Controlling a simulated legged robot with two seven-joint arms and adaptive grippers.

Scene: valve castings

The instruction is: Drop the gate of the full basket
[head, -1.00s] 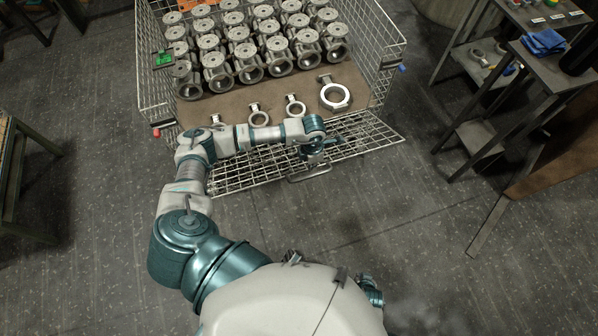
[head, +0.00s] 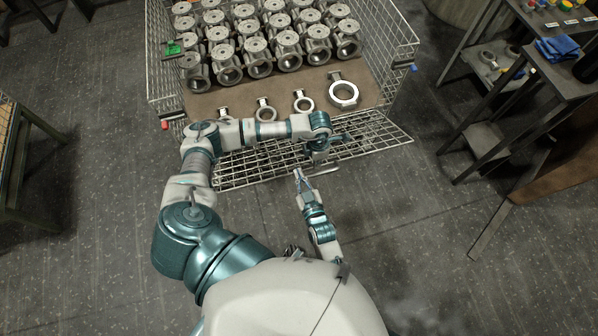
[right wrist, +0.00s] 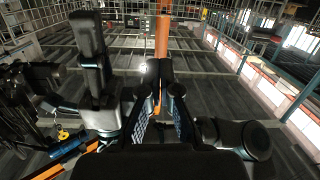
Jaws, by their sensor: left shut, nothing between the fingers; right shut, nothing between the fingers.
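The wire basket (head: 160,85) stands at the top of the head view, packed with rows of grey valve castings (head: 257,58). Its mesh gate (head: 370,137) is folded down and outward at the front, over the floor. My left arm reaches across the gate; its gripper (head: 318,158) is shut and empty at the gate's outer edge, and whether it touches the wire is unclear. My right gripper (head: 299,174) is shut and empty just in front of that edge, close to the left one. Its closed fingers show in the right wrist view (right wrist: 160,72).
Several ring-shaped parts, one large (head: 343,94), lie on the brown board (head: 205,101) inside the basket's front. A red knob (head: 165,125) and blue knob (head: 412,67) sit at the front corners. A dark workbench (head: 560,80) stands right.

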